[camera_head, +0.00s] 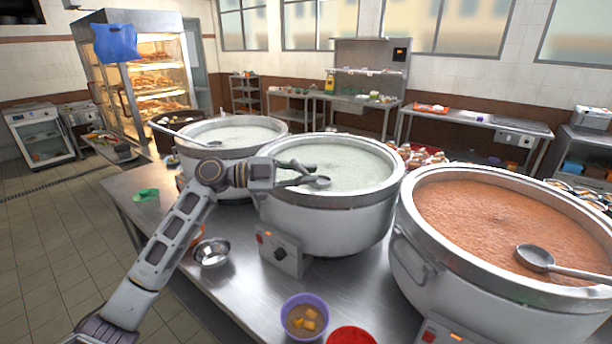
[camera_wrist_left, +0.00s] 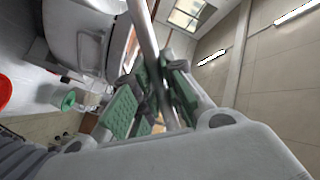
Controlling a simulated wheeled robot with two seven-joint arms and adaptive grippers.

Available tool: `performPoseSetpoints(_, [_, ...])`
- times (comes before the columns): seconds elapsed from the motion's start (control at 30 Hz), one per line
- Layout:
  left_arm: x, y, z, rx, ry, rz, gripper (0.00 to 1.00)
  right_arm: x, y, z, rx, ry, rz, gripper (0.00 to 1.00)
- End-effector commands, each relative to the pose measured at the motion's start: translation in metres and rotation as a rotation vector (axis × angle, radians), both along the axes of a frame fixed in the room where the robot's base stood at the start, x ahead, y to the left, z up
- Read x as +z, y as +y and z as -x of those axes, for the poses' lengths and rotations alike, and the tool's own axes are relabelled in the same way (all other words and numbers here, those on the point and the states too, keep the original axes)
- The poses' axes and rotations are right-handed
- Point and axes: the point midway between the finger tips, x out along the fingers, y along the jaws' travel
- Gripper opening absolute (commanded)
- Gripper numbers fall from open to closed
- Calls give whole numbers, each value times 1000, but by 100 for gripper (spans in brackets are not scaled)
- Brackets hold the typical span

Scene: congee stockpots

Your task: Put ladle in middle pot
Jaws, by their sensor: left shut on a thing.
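The middle pot (camera_head: 325,222) is a big steel stockpot filled with pale greenish congee. My left gripper (camera_head: 298,174) is over its near left rim. It is shut on a ladle (camera_head: 319,182), whose bowl shows above the congee just right of the fingers. I cannot tell whether the bowl touches the congee. In the left wrist view, the ladle's metal handle (camera_wrist_left: 144,32) runs between the green finger pads of my left gripper (camera_wrist_left: 155,92). Most of the handle is hidden in the head view. My right gripper is not in view.
A left pot (camera_head: 217,165) of white congee and a right pot (camera_head: 465,290) of orange-brown congee flank the middle one, each with a ladle. A steel bowl (camera_head: 211,252), a purple bowl (camera_head: 305,317) and a red bowl (camera_head: 352,336) stand in front on the steel table (camera_head: 250,299).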

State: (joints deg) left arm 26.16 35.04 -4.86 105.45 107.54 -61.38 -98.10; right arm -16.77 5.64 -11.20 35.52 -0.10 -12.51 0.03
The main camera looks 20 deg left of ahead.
Motion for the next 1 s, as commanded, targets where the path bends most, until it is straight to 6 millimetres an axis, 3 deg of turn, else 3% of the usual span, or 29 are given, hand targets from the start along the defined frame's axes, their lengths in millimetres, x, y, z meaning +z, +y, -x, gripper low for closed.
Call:
performPoseSetpoints(0.27, [-1,0,0,1,-1,0,0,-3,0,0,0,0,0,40])
performPoseSetpoints(0.3, [-1,0,0,1,-1,0,15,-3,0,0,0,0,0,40])
performPoseSetpoints(0.5, [-1,0,0,1,-1,0,38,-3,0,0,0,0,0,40])
performPoseSetpoints(1.0, [-1,6,2,1,0,0,38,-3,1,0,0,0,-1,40])
